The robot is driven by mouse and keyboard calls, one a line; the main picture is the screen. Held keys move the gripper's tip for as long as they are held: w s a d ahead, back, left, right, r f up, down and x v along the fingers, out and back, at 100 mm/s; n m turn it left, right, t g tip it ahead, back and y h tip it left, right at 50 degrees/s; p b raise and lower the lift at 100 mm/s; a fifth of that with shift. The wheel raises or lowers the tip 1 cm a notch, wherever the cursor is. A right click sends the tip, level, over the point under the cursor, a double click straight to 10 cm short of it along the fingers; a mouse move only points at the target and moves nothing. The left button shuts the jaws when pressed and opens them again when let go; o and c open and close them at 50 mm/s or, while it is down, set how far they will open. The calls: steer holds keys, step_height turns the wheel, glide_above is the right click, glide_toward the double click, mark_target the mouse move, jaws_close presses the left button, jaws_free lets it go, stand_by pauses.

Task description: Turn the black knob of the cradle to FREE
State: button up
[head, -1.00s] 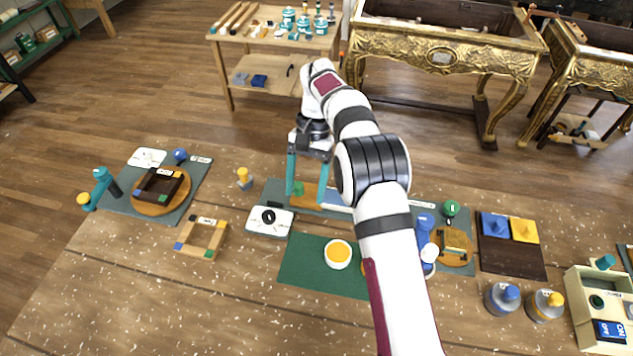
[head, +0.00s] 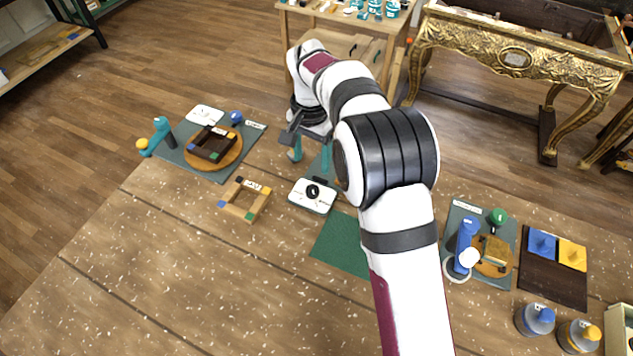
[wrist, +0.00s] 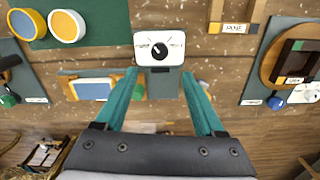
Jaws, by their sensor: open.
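The black knob (head: 313,191) is a round dial on a white box, with small markings too small to read. In the wrist view the knob (wrist: 158,48) sits on the white face, with a print on either side. A grey part joins the box's lower side there. My gripper (head: 310,156) is open, its two teal fingers spread just behind the box in the head view. In the wrist view the fingertips (wrist: 159,74) lie either side of the grey part, below the knob and apart from it. Nothing is between them at the knob.
A square wooden frame (head: 245,200) lies left of the box. A green mat (head: 340,247) is to the right. A dark frame on a round board (head: 213,144) stands at the left. A blue device (head: 465,245) stands at the right. Bare table lies in front.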

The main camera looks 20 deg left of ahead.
mark_target(312, 189)
step_height(312, 189, down, 11)
steer(key=shift+r, duration=0.2)
